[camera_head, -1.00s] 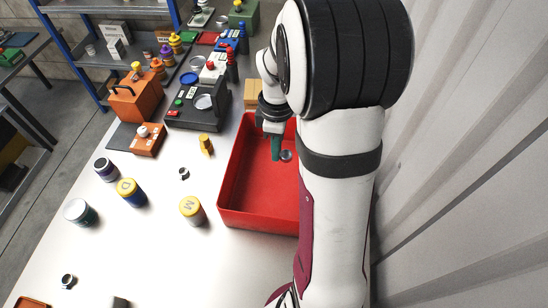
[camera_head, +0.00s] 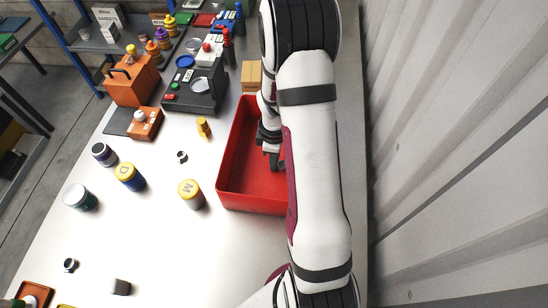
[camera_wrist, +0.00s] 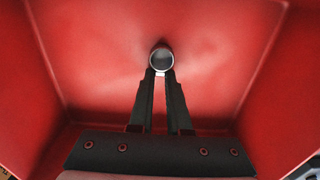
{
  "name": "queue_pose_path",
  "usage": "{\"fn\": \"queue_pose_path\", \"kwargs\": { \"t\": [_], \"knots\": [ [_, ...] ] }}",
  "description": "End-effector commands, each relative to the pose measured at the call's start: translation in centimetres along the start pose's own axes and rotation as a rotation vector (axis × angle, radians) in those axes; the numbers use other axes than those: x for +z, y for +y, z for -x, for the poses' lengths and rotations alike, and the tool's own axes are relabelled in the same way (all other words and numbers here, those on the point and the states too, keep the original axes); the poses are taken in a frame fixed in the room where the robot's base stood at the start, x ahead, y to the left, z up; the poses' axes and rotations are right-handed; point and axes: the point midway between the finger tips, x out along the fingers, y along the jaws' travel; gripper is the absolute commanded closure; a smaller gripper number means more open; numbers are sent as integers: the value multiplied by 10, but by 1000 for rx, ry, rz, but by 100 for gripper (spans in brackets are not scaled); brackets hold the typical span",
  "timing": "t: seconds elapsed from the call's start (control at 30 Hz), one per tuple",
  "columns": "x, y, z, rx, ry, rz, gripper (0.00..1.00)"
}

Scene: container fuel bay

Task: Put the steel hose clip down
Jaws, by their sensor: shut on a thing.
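The steel hose clip (camera_wrist: 162,59) is a small round metal ring at the tips of my gripper (camera_wrist: 160,76) in the wrist view. The two dark fingers are close together on its near edge. Red floor of the bin shows all round it; I cannot tell whether the clip touches the floor. In the head view my gripper (camera_head: 276,161) is inside the red bin (camera_head: 233,187), partly hidden by my arm. The clip cannot be made out there.
Two similar small rings, one at mid-table (camera_head: 181,156) and one near the front (camera_head: 69,265), lie on the white table. A yellow-lidded jar (camera_head: 191,194) stands left of the bin. A cardboard box (camera_head: 251,75) is behind it. The corrugated wall (camera_head: 450,150) is at right.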

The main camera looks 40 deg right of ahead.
Motion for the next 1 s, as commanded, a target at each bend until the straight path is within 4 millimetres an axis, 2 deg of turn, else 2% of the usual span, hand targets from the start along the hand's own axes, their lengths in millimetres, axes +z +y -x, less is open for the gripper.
{"fn": "queue_pose_path", "kwargs": {
  "t": [0.03, 0.07, 0.2, 0.57, 0.67, 0.9, 1.0],
  "knots": [
    [0, 0, -2, -1, 0, 0, 100],
    [0, 0, -2, 0, 0, 0, 81],
    [0, 0, -1, 0, 0, 0, 56],
    [0, 1, 5, 2, 1, 0, 54],
    [-1, 2, 22, 5, 2, -1, 54],
    [-1, 1, 88, 6, 2, -1, 54],
    [0, 1, 108, 4, 1, 0, 54]
  ]
}}
